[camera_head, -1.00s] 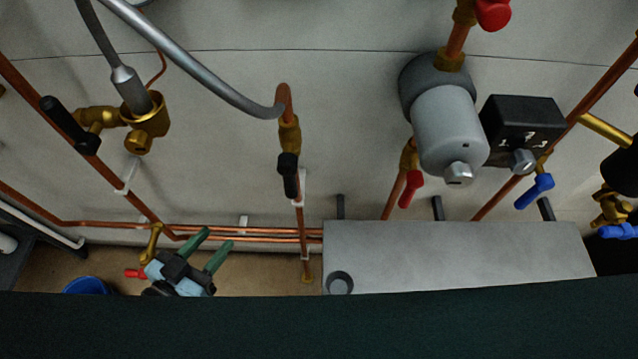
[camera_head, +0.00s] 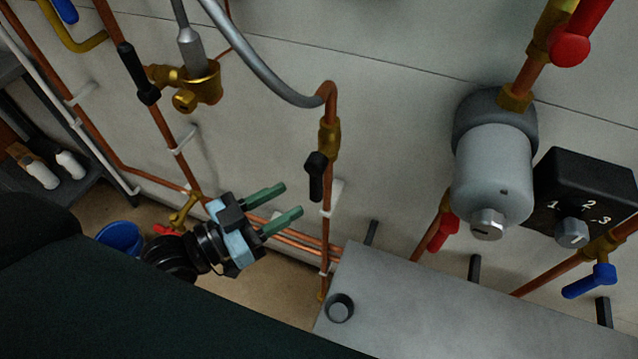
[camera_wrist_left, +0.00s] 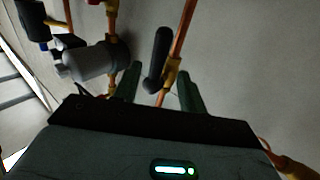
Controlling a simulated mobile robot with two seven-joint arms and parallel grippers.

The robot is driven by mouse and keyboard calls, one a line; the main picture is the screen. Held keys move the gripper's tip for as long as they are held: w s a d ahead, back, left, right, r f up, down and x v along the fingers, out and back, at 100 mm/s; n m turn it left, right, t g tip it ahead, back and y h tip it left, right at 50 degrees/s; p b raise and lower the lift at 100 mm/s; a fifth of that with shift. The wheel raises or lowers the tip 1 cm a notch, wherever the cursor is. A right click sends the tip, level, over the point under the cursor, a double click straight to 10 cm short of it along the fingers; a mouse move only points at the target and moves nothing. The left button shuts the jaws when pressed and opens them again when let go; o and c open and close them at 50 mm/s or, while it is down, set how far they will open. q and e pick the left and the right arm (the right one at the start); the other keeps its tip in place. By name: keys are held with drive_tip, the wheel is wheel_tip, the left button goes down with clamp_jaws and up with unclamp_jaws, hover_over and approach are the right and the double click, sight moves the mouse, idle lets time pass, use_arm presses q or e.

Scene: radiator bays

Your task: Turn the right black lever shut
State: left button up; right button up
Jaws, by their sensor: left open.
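The right black lever (camera_head: 316,176) hangs down beside its vertical copper pipe, below a brass valve body, roughly along the pipe. My left gripper (camera_head: 290,199) has two green fingers, apart and empty, below and left of the lever in the head view. In the left wrist view the black lever (camera_wrist_left: 157,60) shows between and beyond the finger tips (camera_wrist_left: 159,75), with no visible contact. The left black lever (camera_head: 137,73) lies along another copper pipe, up and left. My right gripper is not in view.
A grey pump (camera_head: 494,170) and a black dial box (camera_head: 585,185) are on the right. A grey box (camera_head: 430,310) stands below the lever. A grey hose (camera_head: 258,75) curves above it. A blue bucket (camera_head: 120,237) is on the floor at left.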

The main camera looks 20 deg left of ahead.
sight(316, 185)
use_arm(q)
drive_tip(key=shift+p+x, duration=0.35)
drive_tip(key=shift+x, duration=3.4)
clamp_jaws()
